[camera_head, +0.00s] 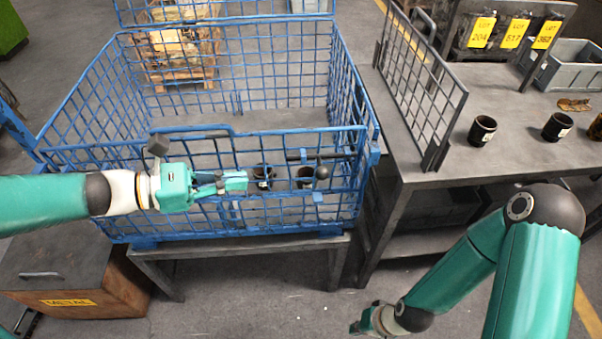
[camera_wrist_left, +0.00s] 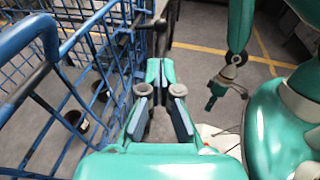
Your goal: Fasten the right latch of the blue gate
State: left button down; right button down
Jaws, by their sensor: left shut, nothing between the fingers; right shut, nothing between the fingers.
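The blue gate (camera_head: 225,205) is the front wall of a blue wire crate on a stand, and it stands upright. On its right half is a dark latch bar (camera_head: 338,156) with a black ball knob (camera_head: 322,172), near the right corner post. Whether the bar enters the post is too small to tell. My left gripper (camera_head: 246,181) is shut and empty in front of the gate, left of the knob and apart from it. Its closed fingers (camera_wrist_left: 155,72) also show in the left wrist view, with the gate mesh beside them. My right gripper (camera_head: 356,327) is shut, low over the floor.
Two dark cups (camera_head: 263,174) show through the gate mesh. A grey table (camera_head: 440,175) at the right holds an upright grey mesh panel (camera_head: 425,95), more cups (camera_head: 482,130) and a grey bin (camera_head: 575,68). A brown metal box (camera_head: 75,270) stands at the lower left.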

pick_arm(q)
jog(key=x, duration=1.2)
jog(key=shift+d, duration=0.25)
jog(key=shift+w+f, duration=0.1)
